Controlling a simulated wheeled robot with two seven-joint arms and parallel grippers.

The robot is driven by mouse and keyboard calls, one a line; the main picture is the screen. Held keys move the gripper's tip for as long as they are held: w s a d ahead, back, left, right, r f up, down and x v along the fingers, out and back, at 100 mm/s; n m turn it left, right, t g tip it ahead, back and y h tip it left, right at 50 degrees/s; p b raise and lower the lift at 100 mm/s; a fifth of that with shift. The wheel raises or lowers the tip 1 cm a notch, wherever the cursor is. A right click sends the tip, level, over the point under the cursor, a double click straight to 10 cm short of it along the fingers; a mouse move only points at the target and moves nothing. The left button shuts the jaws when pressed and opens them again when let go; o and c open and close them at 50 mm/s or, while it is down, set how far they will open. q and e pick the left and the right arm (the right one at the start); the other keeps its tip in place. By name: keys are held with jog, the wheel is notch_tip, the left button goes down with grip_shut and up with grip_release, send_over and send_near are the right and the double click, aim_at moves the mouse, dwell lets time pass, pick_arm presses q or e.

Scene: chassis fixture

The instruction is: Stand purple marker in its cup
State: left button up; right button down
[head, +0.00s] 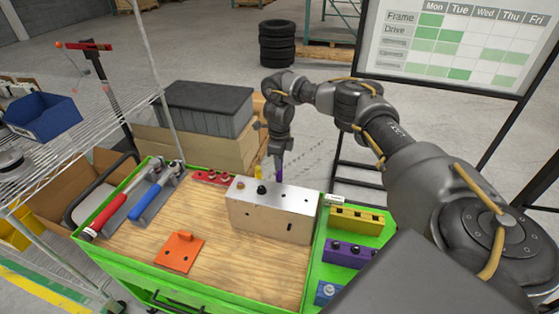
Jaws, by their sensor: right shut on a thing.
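A slim purple piece, which looks like the purple marker (279,171), points down below my right gripper (278,153), just behind the top edge of a silver metal block (270,225). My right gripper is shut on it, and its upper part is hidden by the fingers. A small yellow upright piece (258,172) shows just left of it, behind the block. I cannot make out a cup; the block hides the area behind it. My left gripper is not in view.
The wooden tabletop (215,270) of a green cart holds an orange bracket (179,252), red and blue handled tools (148,205) and a red strip (212,178). Yellow (357,219) and purple (348,252) blocks sit in the right tray. A dark-lidded bin (205,108) stands behind.

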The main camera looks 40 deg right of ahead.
aim_at(279, 173)
jog(key=shift+f, duration=0.1)
jog(key=shift+f+b, duration=2.15)
jog(key=shift+f, duration=0.95)
jog(key=c, duration=1.2)
grip_release()
jog(key=shift+o, duration=0.2)
jog(key=shift+r, duration=0.1)
notch_tip(279, 173, up, 9)
jog(key=p, duration=0.7)
